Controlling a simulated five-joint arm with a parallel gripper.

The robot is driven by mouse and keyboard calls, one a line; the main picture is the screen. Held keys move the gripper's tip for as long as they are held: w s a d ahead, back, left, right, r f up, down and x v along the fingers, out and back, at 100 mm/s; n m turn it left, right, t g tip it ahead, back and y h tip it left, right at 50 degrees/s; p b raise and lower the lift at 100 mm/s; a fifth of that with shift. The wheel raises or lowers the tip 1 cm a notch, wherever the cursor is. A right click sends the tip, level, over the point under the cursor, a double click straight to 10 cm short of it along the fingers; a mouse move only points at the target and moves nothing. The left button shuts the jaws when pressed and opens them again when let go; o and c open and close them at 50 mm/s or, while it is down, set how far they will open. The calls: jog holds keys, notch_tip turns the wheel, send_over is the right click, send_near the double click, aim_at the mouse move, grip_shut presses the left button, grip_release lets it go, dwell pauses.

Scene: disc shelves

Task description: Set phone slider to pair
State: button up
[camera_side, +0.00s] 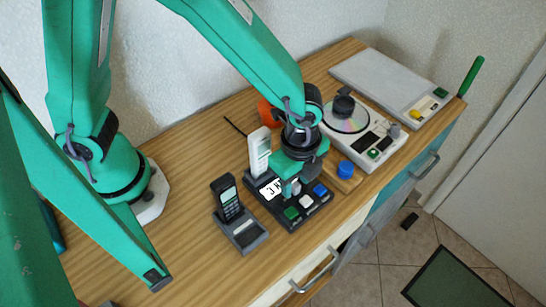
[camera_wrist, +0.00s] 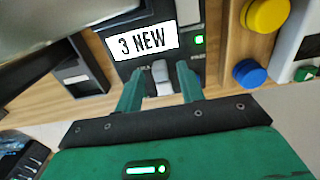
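The desk phone (camera_side: 259,187) is a dark base with a pale upright handset (camera_side: 260,150) and a lit display; in the wrist view the display (camera_wrist: 141,42) reads "3 NEW". A small pale slider knob (camera_wrist: 161,75) shows on the dark base below the display, with small print beside it that I cannot read fully. My gripper (camera_wrist: 160,70) has its two green fingers apart, one on each side of this knob, with a gap seeming to show on both sides. In the side view my gripper (camera_side: 290,187) is low over the base and hides part of it.
Green (camera_side: 292,213), white (camera_side: 306,202) and blue (camera_side: 320,190) buttons line the phone's front. A black cordless phone (camera_side: 228,200) in its cradle stands close left. A blue knob (camera_side: 346,168) and a disc player (camera_side: 375,140) are to the right. The desktop at front left is clear.

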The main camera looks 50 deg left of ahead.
jog(key=shift+f, duration=0.2)
grip_shut()
jog(key=shift+w, duration=1.9)
grip_release()
jog(key=shift+r, duration=0.1)
